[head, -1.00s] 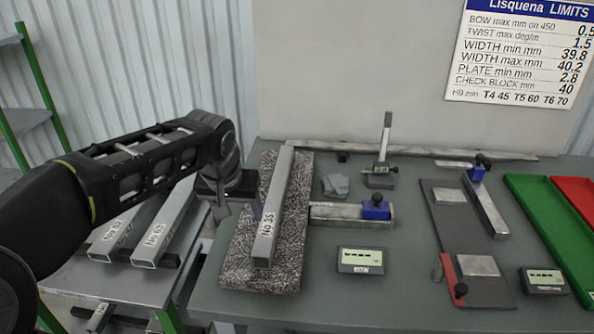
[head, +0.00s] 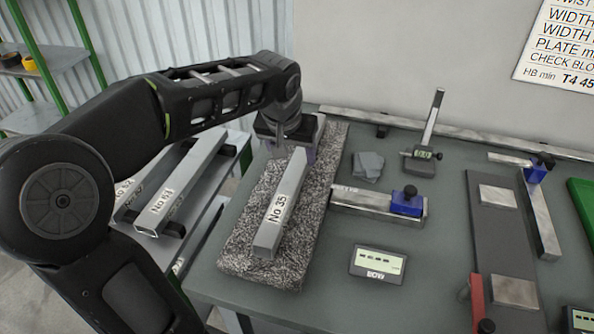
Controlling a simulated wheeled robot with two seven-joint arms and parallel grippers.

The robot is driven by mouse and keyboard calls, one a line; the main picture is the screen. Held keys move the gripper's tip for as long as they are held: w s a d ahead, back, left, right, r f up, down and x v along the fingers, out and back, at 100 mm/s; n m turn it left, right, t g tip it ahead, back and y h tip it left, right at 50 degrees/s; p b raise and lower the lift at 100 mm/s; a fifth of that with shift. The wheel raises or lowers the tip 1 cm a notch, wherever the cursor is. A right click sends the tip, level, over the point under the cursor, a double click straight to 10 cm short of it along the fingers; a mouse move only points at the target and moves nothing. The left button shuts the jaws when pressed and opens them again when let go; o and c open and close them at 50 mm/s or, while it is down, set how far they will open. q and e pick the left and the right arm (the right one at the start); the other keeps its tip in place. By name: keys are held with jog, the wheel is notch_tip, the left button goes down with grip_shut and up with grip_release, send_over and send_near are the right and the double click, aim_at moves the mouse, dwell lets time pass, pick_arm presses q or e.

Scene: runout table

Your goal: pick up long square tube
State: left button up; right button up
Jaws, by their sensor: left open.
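The long square tube (head: 283,203), grey and marked "No 35", lies lengthwise on a speckled granite slab (head: 235,255) at the left of the table. My left gripper (head: 296,152) is open over the tube's far end, with its fingers pointing down. The wrist hides part of that far end, and I cannot tell whether the fingers touch the tube. My right gripper is not in view.
More square tubes (head: 180,187) lie on a rack left of the table. A steel bar with a blue clamp (head: 407,201), a BOW readout (head: 378,264), a height gauge (head: 423,160) and a dark plate fixture (head: 497,235) stand right of the slab.

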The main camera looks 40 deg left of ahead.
aim_at(296, 166)
pick_arm(q)
jog(key=shift+w+f, duration=0.15)
jog(key=shift+f, duration=0.35)
jog(key=p+x, duration=0.1)
jog(key=x, duration=0.4)
jog(key=shift+f, duration=0.15)
jog(key=shift+c, duration=0.3)
grip_shut()
dwell(0.5)
dwell(0.4)
